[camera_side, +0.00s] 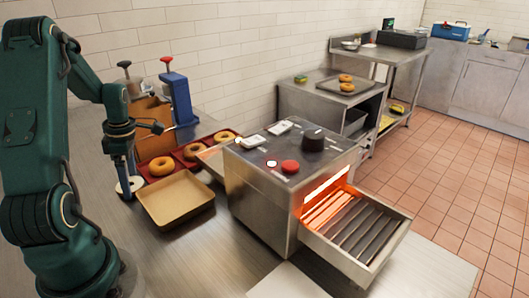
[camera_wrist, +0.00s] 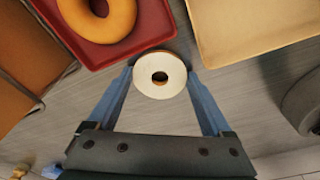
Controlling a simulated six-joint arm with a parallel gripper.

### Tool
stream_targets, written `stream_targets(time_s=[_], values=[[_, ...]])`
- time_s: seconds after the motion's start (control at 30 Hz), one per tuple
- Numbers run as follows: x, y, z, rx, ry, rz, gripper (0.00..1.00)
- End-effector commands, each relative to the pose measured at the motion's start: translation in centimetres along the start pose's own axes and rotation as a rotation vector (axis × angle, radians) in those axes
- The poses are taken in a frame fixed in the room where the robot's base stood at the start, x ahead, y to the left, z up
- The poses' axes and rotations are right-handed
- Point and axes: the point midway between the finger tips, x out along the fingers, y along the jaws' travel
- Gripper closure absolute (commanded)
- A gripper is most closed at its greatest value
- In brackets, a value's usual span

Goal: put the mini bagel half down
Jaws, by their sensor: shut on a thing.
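My gripper (camera_wrist: 160,80) is shut on the mini bagel half (camera_wrist: 160,58), a small ring with a pale cut face and a brown edge. In the wrist view the blue fingers hold it from both sides, with its pale face toward the camera. In the side view my gripper (camera_side: 128,186) is low over the steel counter, left of the tan tray, and the pale bagel half (camera_side: 136,184) shows at its tip. I cannot tell whether the half touches the counter.
A tan tray (camera_side: 158,218) lies right of my gripper. Behind it are red trays (camera_side: 176,167) with whole bagels (camera_side: 162,166). A blue press (camera_side: 178,98) stands further back. A steel toaster (camera_side: 262,200) with a glowing slot is to the right. Bare counter (camera_side: 190,265) lies in front.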

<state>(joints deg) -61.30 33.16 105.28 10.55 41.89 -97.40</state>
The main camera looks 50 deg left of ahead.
Motion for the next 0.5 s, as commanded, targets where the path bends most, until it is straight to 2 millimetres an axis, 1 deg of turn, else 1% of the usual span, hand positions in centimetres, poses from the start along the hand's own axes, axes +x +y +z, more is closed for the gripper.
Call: stream_targets(time_s=[0.27, 0.3, 0.33, 0.5], values=[[0.19, 0.01, 0.02, 0.000, 0.000, 0.000, 0.68], [0.26, 0.02, 0.03, 0.000, 0.000, 0.000, 0.12], [0.23, 0.03, 0.02, 0.000, 0.000, 0.001, 0.01], [0.21, 0.03, 0.02, 0.000, 0.000, 0.001, 0.00]])
